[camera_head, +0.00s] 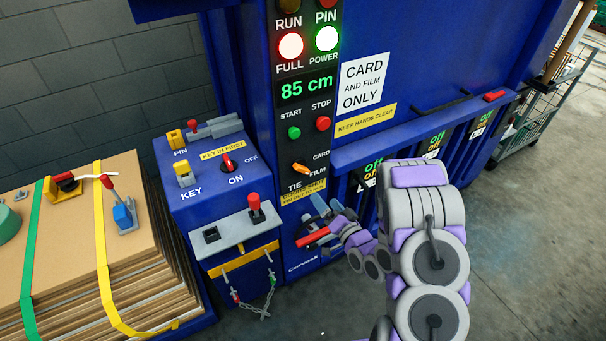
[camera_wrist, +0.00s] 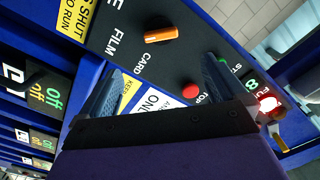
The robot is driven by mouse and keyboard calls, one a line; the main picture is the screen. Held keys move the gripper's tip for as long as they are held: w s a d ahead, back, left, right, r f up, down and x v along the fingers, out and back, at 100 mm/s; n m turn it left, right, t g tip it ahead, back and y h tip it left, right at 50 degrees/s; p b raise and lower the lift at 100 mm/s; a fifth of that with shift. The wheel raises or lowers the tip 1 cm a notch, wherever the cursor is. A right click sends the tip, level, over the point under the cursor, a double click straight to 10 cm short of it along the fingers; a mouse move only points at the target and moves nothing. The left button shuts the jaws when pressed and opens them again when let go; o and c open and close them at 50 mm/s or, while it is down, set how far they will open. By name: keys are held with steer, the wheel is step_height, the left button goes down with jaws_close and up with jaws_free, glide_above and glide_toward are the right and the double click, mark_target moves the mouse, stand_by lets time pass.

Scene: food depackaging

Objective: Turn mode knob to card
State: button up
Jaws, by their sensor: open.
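The mode knob (camera_head: 300,168) is an orange bar knob on the black panel, with the labels CARD, FILM and TIE around it. Its bar lies aslant, with its lower right end towards FILM. In the wrist view the knob (camera_wrist: 162,35) sits on a dark round base beyond the fingertips, its left end towards FILM; CARD is printed below. My gripper (camera_head: 327,203) is just below and right of the knob in the head view. In the wrist view my gripper (camera_wrist: 163,72) is open and empty, its two blue-grey fingers apart, with no visible contact with the knob.
The green START button (camera_head: 294,132) and red STOP button (camera_head: 323,124) are above the knob. A red handle (camera_head: 313,238) is close below my gripper. A key box (camera_head: 215,180) with a red switch stands left. A strapped cardboard bale (camera_head: 75,250) is further left.

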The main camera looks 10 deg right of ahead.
mark_target(304, 172)
steer(key=x, duration=1.3)
steer(key=shift+w+a, duration=0.1)
steer(key=shift+d+x, duration=0.25)
steer(key=shift+x, duration=0.8)
steer(key=shift+a, duration=0.1)
steer(key=shift+c, duration=0.7)
steer(key=c, duration=0.9)
steer(key=shift+o, duration=0.2)
